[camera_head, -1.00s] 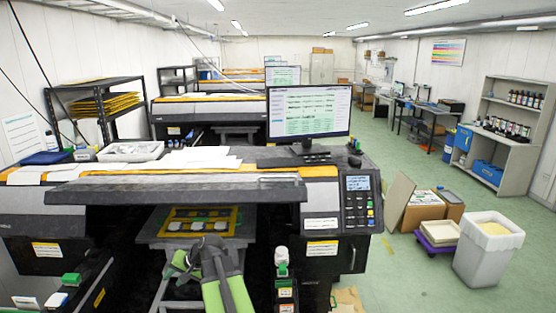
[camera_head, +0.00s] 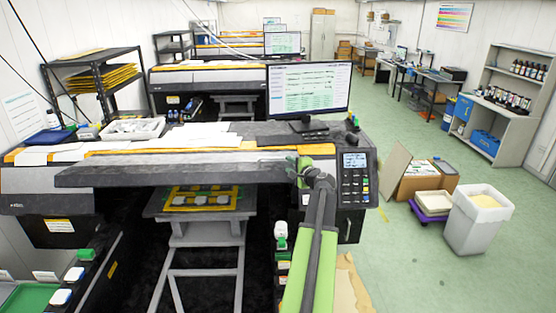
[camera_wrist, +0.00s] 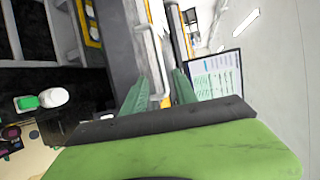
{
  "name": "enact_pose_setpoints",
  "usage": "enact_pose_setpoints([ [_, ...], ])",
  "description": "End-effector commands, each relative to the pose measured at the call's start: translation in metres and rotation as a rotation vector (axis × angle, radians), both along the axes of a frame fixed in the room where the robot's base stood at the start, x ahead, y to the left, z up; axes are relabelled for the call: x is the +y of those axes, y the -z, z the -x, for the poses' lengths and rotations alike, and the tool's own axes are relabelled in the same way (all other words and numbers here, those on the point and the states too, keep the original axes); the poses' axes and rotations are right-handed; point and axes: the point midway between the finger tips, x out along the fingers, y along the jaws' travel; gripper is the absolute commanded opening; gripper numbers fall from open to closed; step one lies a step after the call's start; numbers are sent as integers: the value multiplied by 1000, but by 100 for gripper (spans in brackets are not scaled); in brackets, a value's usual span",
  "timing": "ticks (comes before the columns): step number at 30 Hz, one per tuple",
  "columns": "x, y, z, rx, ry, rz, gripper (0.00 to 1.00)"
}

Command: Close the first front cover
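The front cover (camera_head: 170,175) of the nearest printer is a long dark grey panel. It sticks out above the opening where a platen with a yellow frame (camera_head: 200,198) shows. My gripper (camera_head: 299,170) is at the cover's right end, by its metal handle. In the wrist view my gripper's two green fingers (camera_wrist: 160,90) are apart, and the handle (camera_wrist: 151,58) lies ahead of the gap between them. I cannot tell whether the fingers touch it. The cover also shows in the wrist view (camera_wrist: 118,50). My arm hides part of the cover's right end.
A monitor (camera_head: 308,92) stands on the printer behind the cover. A control panel (camera_head: 354,178) is just right of my gripper. Small bottles (camera_head: 281,235) stand below. A white bin (camera_head: 477,220) and cardboard boxes (camera_head: 425,178) are on the floor at right, with free green floor around them.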

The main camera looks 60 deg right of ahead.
Motion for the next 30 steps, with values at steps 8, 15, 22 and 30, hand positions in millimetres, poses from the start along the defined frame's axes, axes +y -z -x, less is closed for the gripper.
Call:
enact_pose_setpoints([
  [8, -39, 19, -63, 1, -3, 0, 34],
  [15, -58, 27, -97, 1, -3, 0, 34],
  [22, -62, 28, -106, 1, -3, 0, 34],
  [30, -61, 28, -106, 1, -4, 0, 21],
])
